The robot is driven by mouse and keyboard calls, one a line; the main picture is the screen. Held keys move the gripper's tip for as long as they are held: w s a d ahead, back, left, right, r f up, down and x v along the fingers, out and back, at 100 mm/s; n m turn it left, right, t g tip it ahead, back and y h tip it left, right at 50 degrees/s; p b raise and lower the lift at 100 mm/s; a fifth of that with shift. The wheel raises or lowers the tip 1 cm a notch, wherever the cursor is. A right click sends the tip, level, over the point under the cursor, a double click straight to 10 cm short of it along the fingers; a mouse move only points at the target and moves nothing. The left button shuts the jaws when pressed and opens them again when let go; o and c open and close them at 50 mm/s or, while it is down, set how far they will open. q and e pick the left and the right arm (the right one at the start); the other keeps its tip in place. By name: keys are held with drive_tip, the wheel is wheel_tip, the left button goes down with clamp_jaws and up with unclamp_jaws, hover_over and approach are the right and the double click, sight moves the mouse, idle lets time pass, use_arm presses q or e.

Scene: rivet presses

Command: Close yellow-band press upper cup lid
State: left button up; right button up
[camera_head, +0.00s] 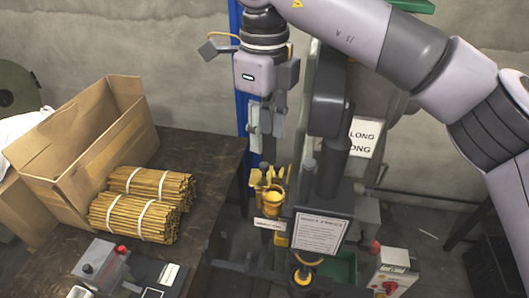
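The press (328,115) is a tall dark machine right of centre. A yellow cup (273,200) is mounted at its left side, with yellow upright parts around its top. I cannot tell which of these is the lid, or how far it stands open. A second yellow ring-like part (302,275) is lower down, near the bottom edge. My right gripper (265,134) hangs fingers down, above the yellow cup and apart from it. Its two fingers look spread with nothing between them. My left gripper is out of view.
A dark table (210,160) at left bears an open cardboard box (90,140), bundles of brown sticks (135,215) and a control box with a red button (100,265). A sign (320,232) fronts the press. Another red-button box (392,270) is at lower right.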

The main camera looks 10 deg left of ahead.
sight(264, 164)
wheel_tip(264, 164, down, 6)
drive_tip(key=shift+s+r+p, duration=0.1)
drive_tip(key=shift+r+p, duration=0.15)
drive_tip(key=shift+p, duration=0.65)
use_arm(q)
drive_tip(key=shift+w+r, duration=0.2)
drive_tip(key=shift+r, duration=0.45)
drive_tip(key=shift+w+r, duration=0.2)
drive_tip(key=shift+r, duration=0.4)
use_arm(e)
drive_tip(key=shift+f, duration=0.65)
drive_tip(key=shift+c, duration=0.5)
clamp_jaws()
